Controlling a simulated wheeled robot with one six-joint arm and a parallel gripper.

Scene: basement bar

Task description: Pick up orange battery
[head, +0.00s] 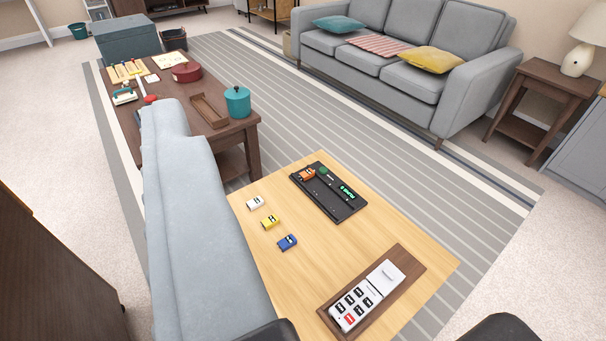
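The orange battery (307,174) sits at the upper left end of a black charger tray (345,208) on the light wood table (290,290). A green battery-like block (347,191) with lit green marks is at the tray's right side. A white battery (255,203), a yellow battery (270,221) and a blue battery (288,242) lie in a row on the table, left of the tray.
A wooden tray (412,262) with a white remote-like box (355,308) is at the table's near right. A grey-blue sofa back (190,210) borders the table's left. A brown table (222,140) with a teal pot (237,101) stands beyond. The table's middle is clear.

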